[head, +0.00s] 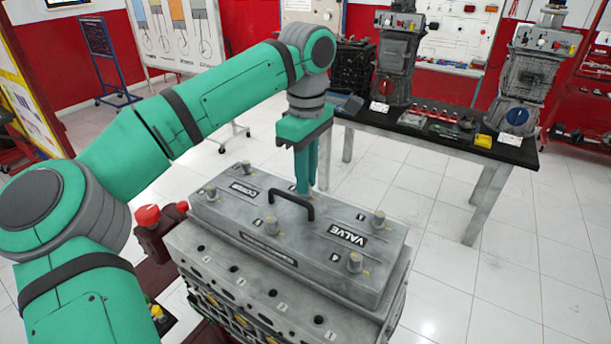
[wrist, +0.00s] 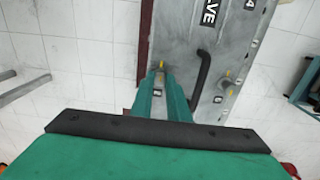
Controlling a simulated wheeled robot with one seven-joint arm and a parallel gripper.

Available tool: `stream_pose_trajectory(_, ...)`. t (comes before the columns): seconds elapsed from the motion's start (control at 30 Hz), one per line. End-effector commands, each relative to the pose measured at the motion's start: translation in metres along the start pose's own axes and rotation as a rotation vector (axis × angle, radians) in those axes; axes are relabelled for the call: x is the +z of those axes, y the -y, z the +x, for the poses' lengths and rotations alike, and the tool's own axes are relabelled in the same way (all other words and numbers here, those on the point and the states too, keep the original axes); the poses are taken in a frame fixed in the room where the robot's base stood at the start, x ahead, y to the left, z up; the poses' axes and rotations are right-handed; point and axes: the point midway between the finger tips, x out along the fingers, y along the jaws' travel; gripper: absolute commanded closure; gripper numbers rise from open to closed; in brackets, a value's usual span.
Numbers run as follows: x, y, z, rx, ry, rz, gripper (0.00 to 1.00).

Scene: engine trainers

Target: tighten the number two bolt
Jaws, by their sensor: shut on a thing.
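A grey valve cover (head: 320,256) with raised bolts and a black handle (head: 288,200) sits on the engine block. My gripper (head: 304,190) points down at the far middle edge of the cover, just behind the handle. It is shut on the bolt there (wrist: 160,66), whose head shows at the fingertips in the wrist view, where my gripper (wrist: 165,78) also appears. The fingers hide this bolt in the head view, and I cannot read its number. The near middle bolt (head: 271,224) and the bolt beside the 4 (head: 355,262) stand free.
The engine block (head: 270,300) is under the cover. A red knob (head: 147,215) stands at its left. A dark-topped table (head: 490,150) with engine trainers and small parts is behind at the right. The tiled floor to the right is clear.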

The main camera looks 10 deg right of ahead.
Motion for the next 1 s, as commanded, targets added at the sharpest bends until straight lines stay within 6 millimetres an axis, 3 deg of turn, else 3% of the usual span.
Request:
stream_pose_trajectory(0.37,-0.002,0.002,0.002,-0.008,-0.001,0.000,1.00)
stream_pose_trajectory(0.4,-0.002,0.002,0.002,-0.008,-0.001,0.000,0.76)
stream_pose_trajectory(0.47,-0.002,0.002,0.002,-0.007,-0.001,0.000,0.66)
stream_pose_trajectory(0.77,0.000,0.000,-0.001,-0.002,-0.001,0.002,0.66)
stream_pose_trajectory(1.0,0.000,-0.001,-0.029,0.001,-0.002,0.003,0.66)
